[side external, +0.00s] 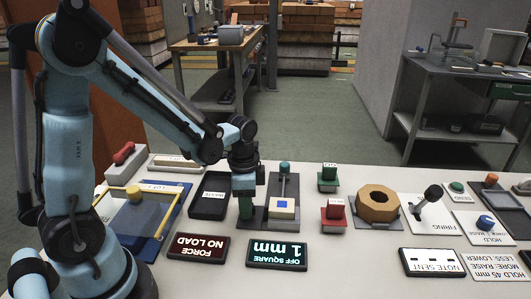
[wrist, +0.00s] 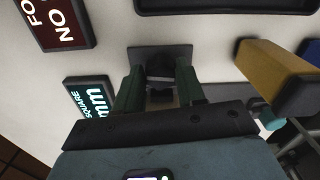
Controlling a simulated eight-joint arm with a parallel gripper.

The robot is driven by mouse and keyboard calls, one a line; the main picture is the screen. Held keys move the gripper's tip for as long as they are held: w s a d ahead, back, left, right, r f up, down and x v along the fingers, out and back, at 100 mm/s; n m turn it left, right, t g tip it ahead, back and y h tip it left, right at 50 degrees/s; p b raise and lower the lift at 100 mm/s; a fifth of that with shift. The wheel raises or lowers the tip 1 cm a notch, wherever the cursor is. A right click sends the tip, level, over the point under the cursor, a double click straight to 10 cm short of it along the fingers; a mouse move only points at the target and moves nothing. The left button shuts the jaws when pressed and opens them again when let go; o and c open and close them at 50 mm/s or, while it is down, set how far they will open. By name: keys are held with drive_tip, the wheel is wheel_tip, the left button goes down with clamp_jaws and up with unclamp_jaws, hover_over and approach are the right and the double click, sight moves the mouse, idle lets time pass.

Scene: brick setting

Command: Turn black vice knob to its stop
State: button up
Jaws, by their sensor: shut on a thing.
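The vice (side external: 262,224) is a dark grey fixture with a flat base on the pale table, right of my gripper in the side view. A pale block with a blue square (side external: 284,207) sits on it. My gripper (side external: 244,208) points down at the left end of this fixture, its green fingers low against it. In the wrist view my gripper (wrist: 158,88) has its two fingers on either side of a black knob (wrist: 160,68) above the grey base plate (wrist: 146,52). It is shut on the knob. The knob is hidden by the fingers in the side view.
Left of the fixture is an empty black tray (side external: 209,194). In front are a "FORCE NO LOAD" sign (side external: 202,247) and an "OFF SQUARE 1 mm" sign (side external: 277,253).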

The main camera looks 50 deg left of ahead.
drive_tip(key=shift+c, duration=0.8)
drive_tip(key=shift+n, duration=0.3)
drive_tip(key=n, duration=0.3)
drive_tip(key=shift+d+n, duration=0.1)
drive_tip(key=shift+n, duration=0.3)
drive_tip(key=n, duration=0.4)
drive_tip(key=shift+n, duration=0.3)
drive_tip(key=n, duration=0.4)
drive_tip(key=shift+d, duration=0.15)
drive_tip(key=shift+n, duration=2.8)
